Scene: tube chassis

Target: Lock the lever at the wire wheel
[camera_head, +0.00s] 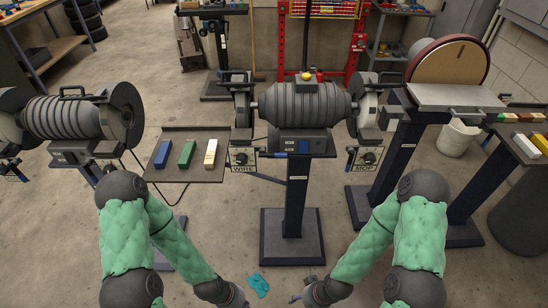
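A dark polishing machine (304,104) stands on a pedestal in the middle. At its left end is a wheel in a guard (241,104), above a plate marked WIRE (243,169). A small black lever or knob (241,157) sits on that plate; its lock position is too small to tell. A similar plate marked MOP (362,168) hangs at the right end. My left gripper (239,297) is low at the bottom edge, well below the WIRE plate, and partly cut off. Neither gripper's fingers show clearly.
A tray (213,133) with blue, green and cream bars adjoins the machine's left side. Another wheeled machine (65,118) stands at far left. A disc sander (449,75) and bucket (457,138) stand right. A teal cloth or glove (258,284) lies on the floor between my grippers.

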